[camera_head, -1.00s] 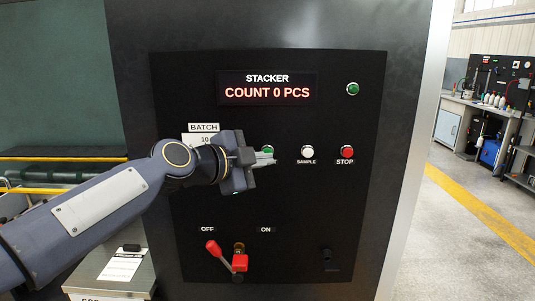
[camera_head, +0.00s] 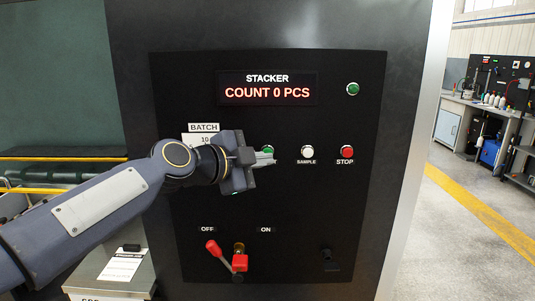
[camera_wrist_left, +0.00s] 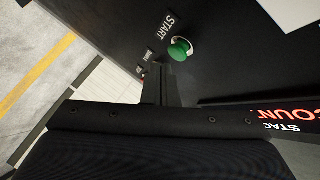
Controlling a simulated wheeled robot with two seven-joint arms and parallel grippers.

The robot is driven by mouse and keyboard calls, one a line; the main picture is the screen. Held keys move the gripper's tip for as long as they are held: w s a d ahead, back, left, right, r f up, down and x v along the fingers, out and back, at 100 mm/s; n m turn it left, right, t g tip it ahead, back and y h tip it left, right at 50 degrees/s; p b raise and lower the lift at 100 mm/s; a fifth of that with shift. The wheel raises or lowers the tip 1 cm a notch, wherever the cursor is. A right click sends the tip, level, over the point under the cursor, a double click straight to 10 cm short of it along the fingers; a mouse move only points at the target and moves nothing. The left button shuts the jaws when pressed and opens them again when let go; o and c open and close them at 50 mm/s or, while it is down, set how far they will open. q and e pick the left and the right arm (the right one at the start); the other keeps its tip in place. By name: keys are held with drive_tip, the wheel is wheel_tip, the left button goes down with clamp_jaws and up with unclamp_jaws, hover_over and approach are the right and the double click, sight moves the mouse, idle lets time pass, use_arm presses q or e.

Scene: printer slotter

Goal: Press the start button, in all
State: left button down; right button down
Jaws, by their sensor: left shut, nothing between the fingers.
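The green start button (camera_head: 269,149) sits on the black control panel (camera_head: 300,200), mostly hidden behind my left gripper in the head view. In the left wrist view the green button (camera_wrist_left: 180,49) shows whole beside its START label. My left gripper (camera_head: 272,158) is shut and empty, with its fingertips just in front of and slightly below the button. In the left wrist view the fingers (camera_wrist_left: 158,80) end close to the button, with a small gap seen between them; contact cannot be told. My right gripper is not in view.
A white SAMPLE button (camera_head: 307,152) and a red STOP button (camera_head: 346,152) sit to the right. A green lamp (camera_head: 352,89) is above. The display (camera_head: 267,89) reads COUNT 0 PCS.

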use_arm(q)
drive_tip(key=shift+w, duration=0.1)
idle(0.3)
drive_tip(key=shift+w, duration=0.35)
drive_tip(key=shift+w+b, duration=0.3)
drive_tip(key=shift+w, duration=0.3)
idle(0.6)
drive_tip(key=shift+s, duration=0.15)
idle(0.3)
drive_tip(key=shift+s+b, duration=0.55)
drive_tip(key=shift+s, duration=0.3)
drive_tip(key=shift+s, duration=0.1)
